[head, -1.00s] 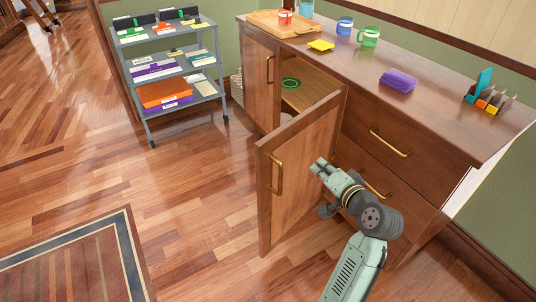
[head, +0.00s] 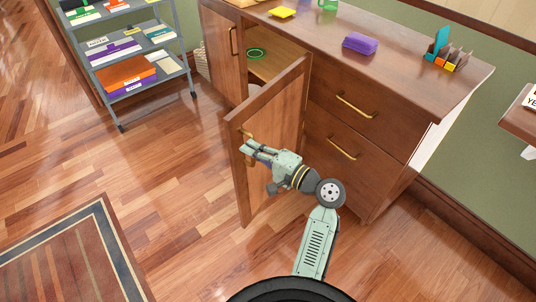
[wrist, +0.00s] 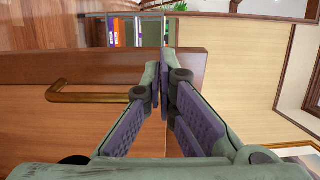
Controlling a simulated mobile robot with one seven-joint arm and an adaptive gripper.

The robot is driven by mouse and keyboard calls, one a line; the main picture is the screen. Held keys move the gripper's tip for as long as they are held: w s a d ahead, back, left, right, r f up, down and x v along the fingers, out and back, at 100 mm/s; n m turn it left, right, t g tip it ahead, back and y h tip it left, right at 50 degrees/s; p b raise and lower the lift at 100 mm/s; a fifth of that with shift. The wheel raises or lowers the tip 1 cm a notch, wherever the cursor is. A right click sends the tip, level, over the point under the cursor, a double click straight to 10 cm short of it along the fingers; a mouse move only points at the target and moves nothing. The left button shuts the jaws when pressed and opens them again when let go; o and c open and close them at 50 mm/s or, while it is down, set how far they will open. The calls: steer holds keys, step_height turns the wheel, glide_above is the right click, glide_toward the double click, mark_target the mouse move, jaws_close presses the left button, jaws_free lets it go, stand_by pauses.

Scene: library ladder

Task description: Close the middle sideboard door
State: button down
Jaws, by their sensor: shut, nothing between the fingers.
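The middle sideboard door (head: 283,115) stands open, swung out from the sideboard front, with its brass-coloured handle (head: 247,133) near the free edge. My gripper (head: 248,146) is in front of the door, its tips near the handle and partly covering it. In the wrist view the door (wrist: 50,128) fills the left, with the handle (wrist: 90,97) left of the fingers. The fingers (wrist: 165,72) are shut, empty, in front of the door's edge. I cannot tell whether they touch the door.
The sideboard top (head: 400,70) holds a purple stack (head: 360,43) and a desk organizer (head: 446,54). Drawers are right of the door; a shelf with a green ring (head: 255,54) shows inside. A grey cart (head: 186,60) stands at back left. Floor left of the door is clear.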

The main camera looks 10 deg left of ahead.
mark_target(231, 137)
steer(key=shift+p+x, duration=0.5)
steer(key=shift+x, duration=1.85)
